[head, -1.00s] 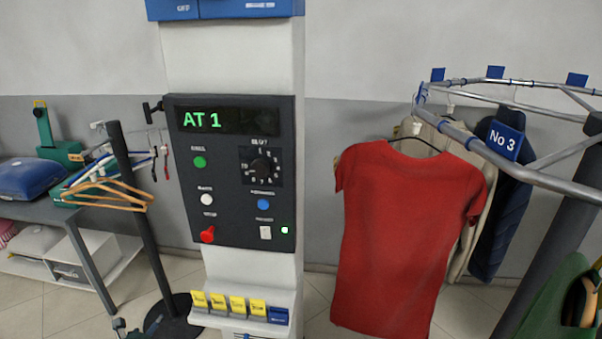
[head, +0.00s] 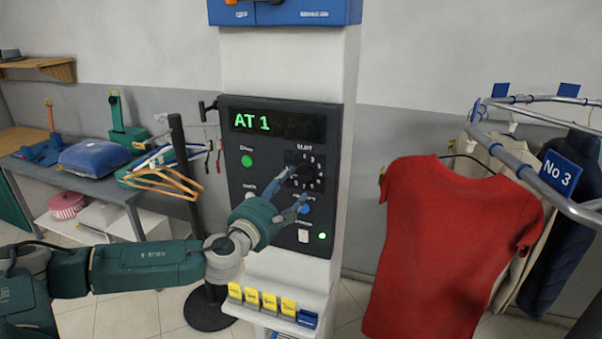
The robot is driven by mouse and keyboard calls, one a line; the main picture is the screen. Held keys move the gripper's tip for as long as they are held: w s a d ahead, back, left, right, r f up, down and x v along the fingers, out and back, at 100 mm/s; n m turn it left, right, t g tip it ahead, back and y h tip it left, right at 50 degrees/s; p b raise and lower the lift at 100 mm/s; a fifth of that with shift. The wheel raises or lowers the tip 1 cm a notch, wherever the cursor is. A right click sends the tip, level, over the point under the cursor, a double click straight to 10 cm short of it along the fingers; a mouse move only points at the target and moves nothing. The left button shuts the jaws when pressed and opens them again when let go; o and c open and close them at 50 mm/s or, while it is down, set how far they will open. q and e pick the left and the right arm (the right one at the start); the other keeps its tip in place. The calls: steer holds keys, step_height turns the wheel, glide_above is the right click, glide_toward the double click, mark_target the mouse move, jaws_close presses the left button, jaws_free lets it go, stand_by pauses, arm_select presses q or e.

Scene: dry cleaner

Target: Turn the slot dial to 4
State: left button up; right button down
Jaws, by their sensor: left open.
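The slot dial (head: 306,173) is a dark round knob with white numbers around it, on the right of the black control panel (head: 236,190). Its pointer position is too small to read. A green display (head: 252,122) above it reads "AT 1". My left gripper (head: 292,186) has its two blue-grey fingers spread open in front of the panel, at the dial's lower left. One finger partly covers the dial's left side. I cannot tell whether it touches. My right gripper is not in view.
Yellow tags (head: 270,302) stand on a ledge below. A red shirt (head: 440,240) hangs on a rail at the right. Hangers (head: 165,182) hang at the left.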

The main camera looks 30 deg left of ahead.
mark_target(301, 176)
arm_select(q)
steer(key=w+p, duration=0.1)
steer(key=w, duration=0.3)
steer(key=shift+w+a+r, duration=0.1)
steer(key=shift+w+r, duration=0.05)
steer(key=shift+w, duration=0.25)
steer(key=shift+w+a+p, duration=0.2)
steer(key=shift+w+p, duration=0.2)
steer(key=shift+w, duration=0.3)
steer(key=shift+c, duration=0.5)
steer(key=c, duration=1)
